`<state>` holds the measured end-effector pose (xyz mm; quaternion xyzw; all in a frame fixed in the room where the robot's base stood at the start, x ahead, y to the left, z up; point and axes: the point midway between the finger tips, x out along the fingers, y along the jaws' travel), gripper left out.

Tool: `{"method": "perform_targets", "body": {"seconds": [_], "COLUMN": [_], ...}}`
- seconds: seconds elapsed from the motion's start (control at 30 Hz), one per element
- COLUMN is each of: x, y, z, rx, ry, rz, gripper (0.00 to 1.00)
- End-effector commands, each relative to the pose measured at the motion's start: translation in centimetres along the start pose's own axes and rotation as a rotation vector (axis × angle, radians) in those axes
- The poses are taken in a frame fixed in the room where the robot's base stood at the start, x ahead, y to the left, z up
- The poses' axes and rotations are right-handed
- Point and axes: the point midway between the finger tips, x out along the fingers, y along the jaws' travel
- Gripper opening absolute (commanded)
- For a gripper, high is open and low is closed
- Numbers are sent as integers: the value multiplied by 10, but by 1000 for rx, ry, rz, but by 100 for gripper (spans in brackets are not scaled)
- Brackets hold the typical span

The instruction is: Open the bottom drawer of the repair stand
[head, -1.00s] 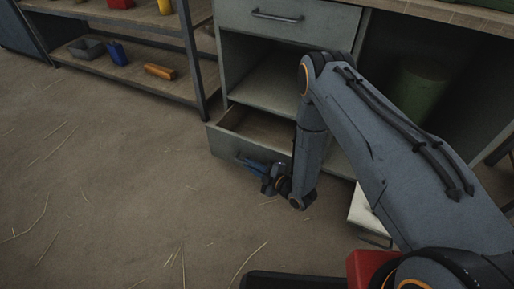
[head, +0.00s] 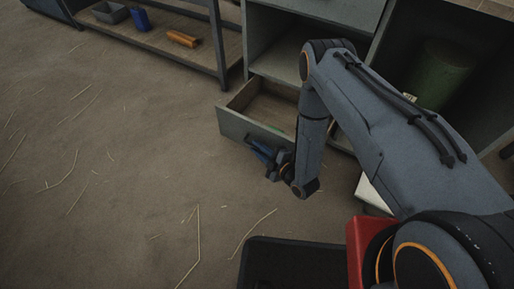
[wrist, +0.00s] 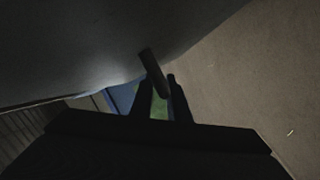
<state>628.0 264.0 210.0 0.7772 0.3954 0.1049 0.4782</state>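The bottom drawer (head: 237,126) of the grey repair stand (head: 262,45) stands pulled out, and its inside shows from above. My gripper (head: 264,153) is at the drawer's front, at its right part, and my arm hides the drawer's right end. In the wrist view the dark drawer handle (wrist: 152,70) runs in between my two fingers (wrist: 160,98), beside the grey drawer front (wrist: 70,45). The fingers look shut on the handle.
A low shelf (head: 165,32) at the back left holds a blue bin (head: 141,19) and an orange item (head: 182,39). A green container (head: 440,75) stands under the bench at right. A whitish object (head: 372,193) is partly behind my arm. The floor at left is open.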

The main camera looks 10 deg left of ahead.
Motion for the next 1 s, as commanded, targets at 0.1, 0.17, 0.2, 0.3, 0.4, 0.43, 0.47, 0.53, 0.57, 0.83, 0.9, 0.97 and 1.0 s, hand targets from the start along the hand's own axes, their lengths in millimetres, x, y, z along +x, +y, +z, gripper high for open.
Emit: {"method": "perform_targets", "body": {"seconds": [0.1,0.17,0.2,0.3,0.4,0.43,0.47,0.53,0.57,0.83,0.9,0.97,1.0], "x": [0,0,0,0,-3,-5,-8,-18,-23,-65,-71,-75,-77], "y": [0,0,0,0,0,0,0,0,0,1,1,1,0], "z": [0,0,0,0,0,0,0,0,0,0,0,0,0], "rx": [0,0,0,0,0,0,0,2,3,2,1,1,1], "ry": [0,0,1,1,0,-1,-1,-3,-3,-2,-2,-1,0], "rz": [0,-1,-1,-1,-1,-1,-1,-3,-2,-1,0,-1,-1], "gripper": [28,28,28,28,28,28,28,28,28,28,28,28,28]}}
